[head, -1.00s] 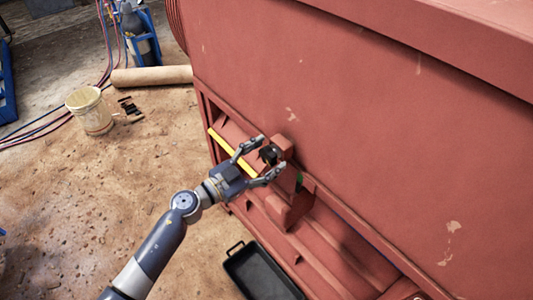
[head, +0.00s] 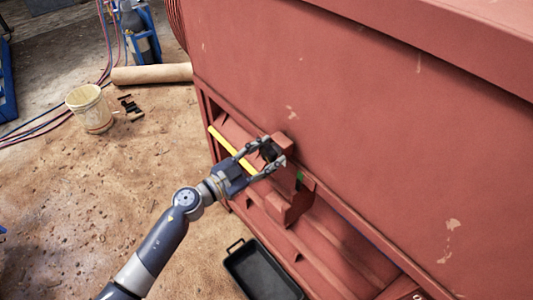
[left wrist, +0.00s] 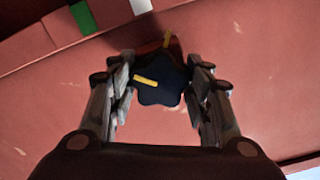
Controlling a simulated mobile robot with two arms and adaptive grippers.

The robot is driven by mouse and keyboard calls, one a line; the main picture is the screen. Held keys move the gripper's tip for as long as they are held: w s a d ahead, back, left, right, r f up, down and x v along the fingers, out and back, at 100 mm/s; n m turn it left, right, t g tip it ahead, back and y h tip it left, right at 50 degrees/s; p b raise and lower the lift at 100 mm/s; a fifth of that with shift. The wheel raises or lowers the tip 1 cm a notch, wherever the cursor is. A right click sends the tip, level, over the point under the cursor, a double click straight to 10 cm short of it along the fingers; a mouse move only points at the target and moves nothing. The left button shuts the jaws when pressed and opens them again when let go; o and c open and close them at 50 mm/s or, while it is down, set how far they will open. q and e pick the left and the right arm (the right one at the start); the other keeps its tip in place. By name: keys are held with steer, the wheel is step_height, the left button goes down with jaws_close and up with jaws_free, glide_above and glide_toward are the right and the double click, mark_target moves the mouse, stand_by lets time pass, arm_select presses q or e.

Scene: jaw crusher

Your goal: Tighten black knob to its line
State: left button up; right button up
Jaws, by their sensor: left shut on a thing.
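The black knob (left wrist: 162,92) is star-shaped and carries a yellow mark (left wrist: 146,80) on its left part, lying nearly sideways in the left wrist view. In the head view the fingers partly hide the knob (head: 267,153). My right gripper is not in view.
The red crusher body (head: 370,110) rises behind the knob. A green mark (left wrist: 83,17) and a white mark (left wrist: 140,6) show nearby. A black tray (head: 262,270) lies on the floor below. A bucket (head: 90,108) and a rolled tube (head: 152,74) lie farther left.

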arm_select(q)
steer(key=m, duration=0.6)
steer(key=shift+m, duration=0.3)
steer(key=m+b, duration=0.1)
steer(key=m, duration=0.4)
steer(key=shift+f, duration=0.15)
steer(key=shift+m+b, duration=0.6)
steer(key=shift+m, duration=1.5)
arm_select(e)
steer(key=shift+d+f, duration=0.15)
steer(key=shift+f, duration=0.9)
arm_select(q)
steer(key=o, duration=1.1)
steer(key=shift+c, duration=0.2)
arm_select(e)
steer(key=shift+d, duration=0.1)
